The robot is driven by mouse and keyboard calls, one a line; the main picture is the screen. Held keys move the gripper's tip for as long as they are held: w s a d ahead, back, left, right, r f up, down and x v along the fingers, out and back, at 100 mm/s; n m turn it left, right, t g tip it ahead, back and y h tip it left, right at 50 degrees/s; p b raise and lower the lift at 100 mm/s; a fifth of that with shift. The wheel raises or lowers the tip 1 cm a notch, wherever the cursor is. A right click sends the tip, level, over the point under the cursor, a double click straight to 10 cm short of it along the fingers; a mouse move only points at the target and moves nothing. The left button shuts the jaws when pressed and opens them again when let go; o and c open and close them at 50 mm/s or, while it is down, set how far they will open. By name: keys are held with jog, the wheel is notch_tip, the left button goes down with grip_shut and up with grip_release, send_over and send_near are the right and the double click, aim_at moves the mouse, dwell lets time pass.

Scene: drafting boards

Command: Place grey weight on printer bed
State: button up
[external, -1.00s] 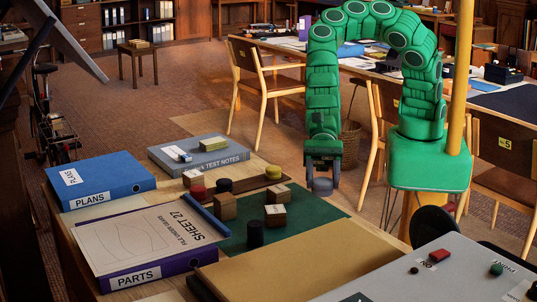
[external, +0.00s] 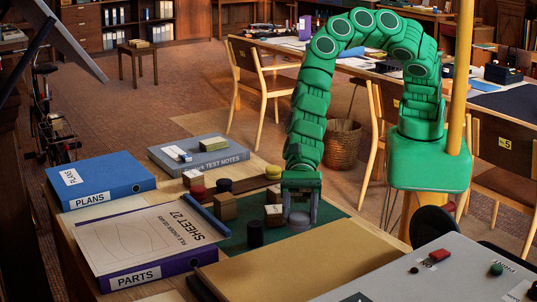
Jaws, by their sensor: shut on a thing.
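My gripper (external: 300,212) points down over the right part of the dark green mat, its two fingers shut on a round grey weight (external: 299,220). The weight is low, close to the mat; I cannot tell whether it touches. No surface is clearly marked as the printer bed. A flat tan board (external: 300,262) lies in front of the mat, and a grey panel (external: 420,275) with buttons and labels is at the lower right.
Binders (external: 99,180) fill the left side. The green mat (external: 322,210) is bare to the right of the weight.

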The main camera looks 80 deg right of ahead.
aim_at(291, 228)
jog(key=shift+w+a+f, duration=0.25)
jog(key=shift+a+f, duration=0.2)
jog(key=shift+f, duration=0.15)
jog(key=shift+w+a+f, duration=0.3)
jog(key=shift+a+f, duration=0.2)
jog(key=shift+f, duration=0.15)
jog(key=shift+w+a+f, duration=0.25)
jog(key=shift+a+f, duration=0.2)
jog(key=shift+f, duration=0.15)
jog(key=shift+a+f, duration=0.1)
jog(key=shift+f, duration=1.45)
jog(key=shift+f, duration=0.15)
jog(key=o, duration=1.4)
jog(key=shift+o, duration=0.2)
